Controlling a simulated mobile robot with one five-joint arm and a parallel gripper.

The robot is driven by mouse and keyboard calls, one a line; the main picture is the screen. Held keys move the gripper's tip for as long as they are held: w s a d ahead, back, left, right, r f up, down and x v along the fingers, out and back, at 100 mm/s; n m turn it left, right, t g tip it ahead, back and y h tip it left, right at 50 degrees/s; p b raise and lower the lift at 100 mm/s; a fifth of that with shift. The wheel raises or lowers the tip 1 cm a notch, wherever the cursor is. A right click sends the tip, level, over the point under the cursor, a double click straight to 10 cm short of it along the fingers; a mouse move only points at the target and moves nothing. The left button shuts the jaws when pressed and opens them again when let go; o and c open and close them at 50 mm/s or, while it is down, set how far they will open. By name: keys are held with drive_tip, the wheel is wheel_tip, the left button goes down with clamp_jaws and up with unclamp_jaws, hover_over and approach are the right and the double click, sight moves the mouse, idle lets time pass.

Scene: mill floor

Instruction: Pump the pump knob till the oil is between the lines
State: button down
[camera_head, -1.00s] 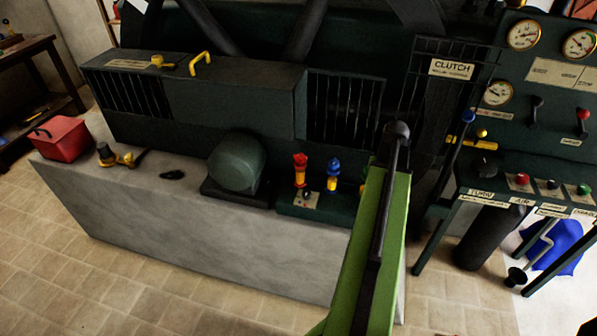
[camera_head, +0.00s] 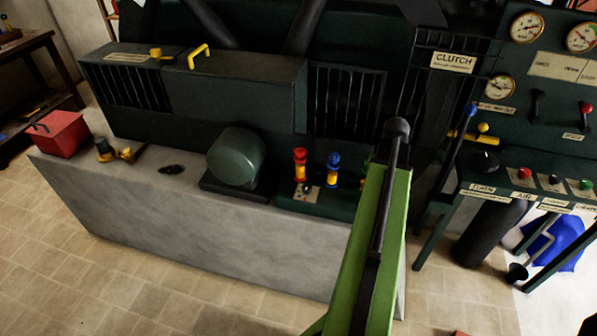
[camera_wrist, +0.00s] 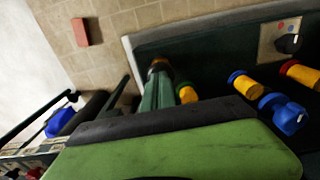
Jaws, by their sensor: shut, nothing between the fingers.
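On the stone plinth stands a dark green block (camera_head: 289,198) with a row of coloured knobs on yellow collars. A red knob (camera_head: 299,153) and a blue knob (camera_head: 333,159) show; the blue one also shows in the wrist view (camera_wrist: 289,119). A green-ringed yellow collar (camera_wrist: 187,94) shows beside my gripper (camera_wrist: 159,65). My gripper's fingers are together and empty, seen in the wrist view close to that collar; contact cannot be told. My green arm hides the block's right end in the head view. No oil level or lines are readable.
A small black selector (camera_wrist: 288,43) sits on a label plate. A domed green housing (camera_head: 236,157) stands left of the block. The control panel (camera_head: 545,100) with gauges and levers is to the right. A red-brown brick (camera_wrist: 80,32) lies on the floor.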

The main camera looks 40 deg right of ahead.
drive_tip(key=shift+f+b, duration=1.15)
drive_tip(key=shift+f, duration=0.15)
drive_tip(key=shift+r, duration=0.2)
drive_tip(key=shift+r+p, duration=1.9)
drive_tip(key=shift+p, duration=0.2)
wheel_tip(320, 180, up, 5)
drive_tip(key=p, duration=0.5)
drive_tip(key=shift+r, duration=0.1)
